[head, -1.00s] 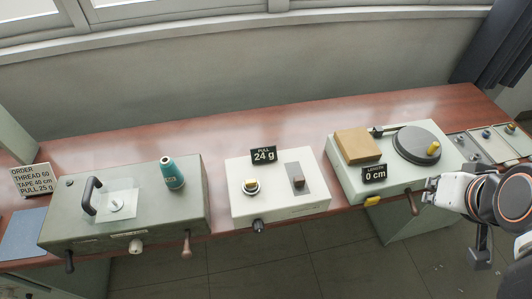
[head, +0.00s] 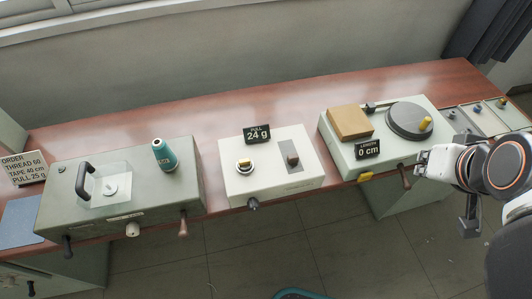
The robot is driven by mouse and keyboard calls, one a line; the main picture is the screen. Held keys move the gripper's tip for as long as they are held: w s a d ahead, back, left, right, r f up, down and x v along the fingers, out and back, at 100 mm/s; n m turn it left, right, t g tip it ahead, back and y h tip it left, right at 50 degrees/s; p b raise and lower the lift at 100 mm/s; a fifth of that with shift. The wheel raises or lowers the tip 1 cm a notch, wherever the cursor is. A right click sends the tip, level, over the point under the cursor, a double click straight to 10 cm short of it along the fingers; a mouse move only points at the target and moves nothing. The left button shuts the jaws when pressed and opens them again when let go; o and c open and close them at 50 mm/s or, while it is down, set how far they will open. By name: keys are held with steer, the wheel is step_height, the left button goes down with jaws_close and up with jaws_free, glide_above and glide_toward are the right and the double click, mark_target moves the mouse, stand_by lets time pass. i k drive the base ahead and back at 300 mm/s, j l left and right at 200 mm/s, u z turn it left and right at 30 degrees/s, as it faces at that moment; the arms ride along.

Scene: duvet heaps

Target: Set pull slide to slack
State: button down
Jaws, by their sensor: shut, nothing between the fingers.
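The white pull box (head: 270,180) stands in the middle of the bench. Its black sign (head: 257,134) reads PULL 24 g. The pull slide's brown knob (head: 292,159) sits in a grey slot plate (head: 293,154) on the box's right half; its markings are too small to read. A yellow-capped round knob (head: 244,165) is on the left half, and a dark knob (head: 253,204) is on the front. My gripper (head: 418,164) is shut and empty at the right, in front of the length machine's right end, well apart from the slide.
A green box (head: 130,215) with a black handle and teal thread cone (head: 163,154) stands left. The length machine (head: 385,151), reading 0 cm, stands right, with a turntable and tan block. An order card (head: 23,168) reads PULL 25 g. Parts trays lie far right.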

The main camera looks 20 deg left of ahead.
mark_target(291, 158)
steer(key=k+j, duration=0.15)
steer(key=j, duration=0.2)
steer(key=k+j+z, duration=0.1)
steer(key=j, duration=0.3)
steer(key=k+j, duration=0.15)
steer(key=j, duration=0.2)
steer(key=k+j, duration=0.15)
steer(key=j, duration=0.2)
steer(key=z, duration=0.05)
